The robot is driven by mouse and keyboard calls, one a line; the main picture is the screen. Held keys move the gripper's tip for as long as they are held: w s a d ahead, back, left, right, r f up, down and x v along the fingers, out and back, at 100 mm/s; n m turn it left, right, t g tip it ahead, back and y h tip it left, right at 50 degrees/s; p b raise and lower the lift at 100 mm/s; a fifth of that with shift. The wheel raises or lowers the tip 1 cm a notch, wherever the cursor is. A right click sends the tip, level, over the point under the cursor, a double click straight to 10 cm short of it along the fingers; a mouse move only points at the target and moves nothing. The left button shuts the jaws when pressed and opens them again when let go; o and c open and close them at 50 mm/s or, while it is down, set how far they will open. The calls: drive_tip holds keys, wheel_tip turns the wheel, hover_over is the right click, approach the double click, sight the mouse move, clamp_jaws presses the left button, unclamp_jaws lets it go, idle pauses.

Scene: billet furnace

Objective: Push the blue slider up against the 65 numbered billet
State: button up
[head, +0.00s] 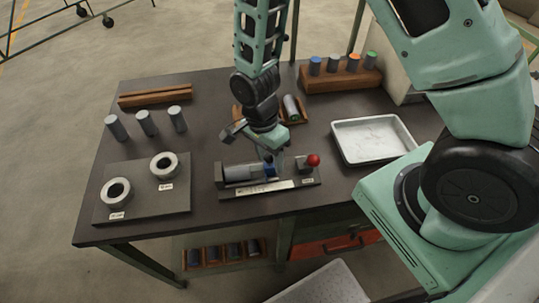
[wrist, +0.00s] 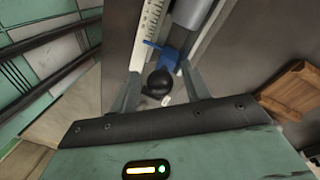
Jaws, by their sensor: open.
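The blue slider (head: 270,169) sits on the measuring fixture (head: 228,193), at the right end of a grey billet (head: 241,173) lying along it. In the wrist view the blue slider (wrist: 168,53) is beside the white ruler (wrist: 150,28), close to the end of the billet (wrist: 190,12); I cannot tell whether they touch. No number is readable on the billet. My gripper (head: 268,157) is low over the slider. In the wrist view my gripper (wrist: 160,74) is open, its fingers on either side of a black knob (wrist: 160,82).
A red ball knob (head: 313,160) stands at the fixture's right end. A white tray (head: 337,141) lies to the right. A plate with two rings (head: 104,205) and several standing billets (head: 147,123) are on the left. A wooden rack (head: 325,84) holds colour-topped billets at the back.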

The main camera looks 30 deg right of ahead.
clamp_jaws()
drive_tip(key=a, duration=0.2)
drive_tip(key=w+a, duration=0.1)
drive_tip(key=a, duration=0.1)
unclamp_jaws()
drive_tip(key=shift+s, duration=0.1)
drive_tip(key=shift+w+r, duration=0.1)
drive_tip(key=shift+w, duration=0.1)
